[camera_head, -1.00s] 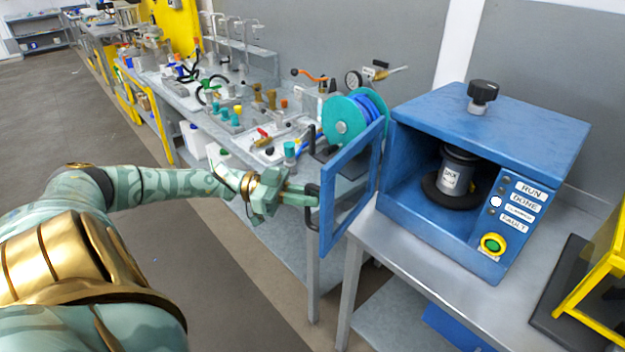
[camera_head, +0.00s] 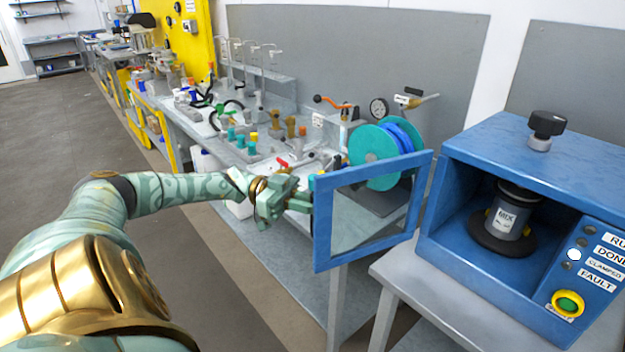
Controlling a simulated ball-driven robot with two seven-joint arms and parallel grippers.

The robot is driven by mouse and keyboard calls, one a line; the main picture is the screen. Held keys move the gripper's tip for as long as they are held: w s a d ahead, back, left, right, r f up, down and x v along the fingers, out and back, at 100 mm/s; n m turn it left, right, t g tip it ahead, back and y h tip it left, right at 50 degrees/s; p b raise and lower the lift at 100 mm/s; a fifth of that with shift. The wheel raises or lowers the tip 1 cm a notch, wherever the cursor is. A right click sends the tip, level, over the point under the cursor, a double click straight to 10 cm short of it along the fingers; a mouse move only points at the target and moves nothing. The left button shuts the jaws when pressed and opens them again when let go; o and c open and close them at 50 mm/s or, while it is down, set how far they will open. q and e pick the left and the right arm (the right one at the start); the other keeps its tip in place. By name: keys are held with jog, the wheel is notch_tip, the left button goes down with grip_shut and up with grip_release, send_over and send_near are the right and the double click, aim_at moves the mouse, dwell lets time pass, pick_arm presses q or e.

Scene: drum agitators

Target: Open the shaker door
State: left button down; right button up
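The blue shaker (camera_head: 552,158) stands on a metal table at the right. Its blue-framed door (camera_head: 323,226) with a clear pane is swung wide open to the left of the cabinet. Inside the cabinet a grey can marked MIX (camera_head: 506,217) sits on a round black base. My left gripper (camera_head: 304,201) is at the door's free left edge, where the handle is. The handle is mostly hidden, and I cannot tell whether the fingers are closed on it. My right gripper is out of view.
A black knob (camera_head: 546,125) stands on the shaker top. A green button (camera_head: 567,304) and labelled lights are on its front panel. A teal and blue hose reel (camera_head: 381,155) stands behind the door. A long bench with fittings (camera_head: 222,146) runs along the wall.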

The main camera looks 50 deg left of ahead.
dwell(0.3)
pick_arm(q)
jog(key=c, duration=1.5)
grip_release()
jog(key=shift+c, duration=0.2)
jog(key=shift+w, duration=0.15)
jog(key=b+v, duration=0.6)
jog(key=v, duration=1)
jog(key=shift+b, duration=0.35)
jog(key=shift+a, duration=0.1)
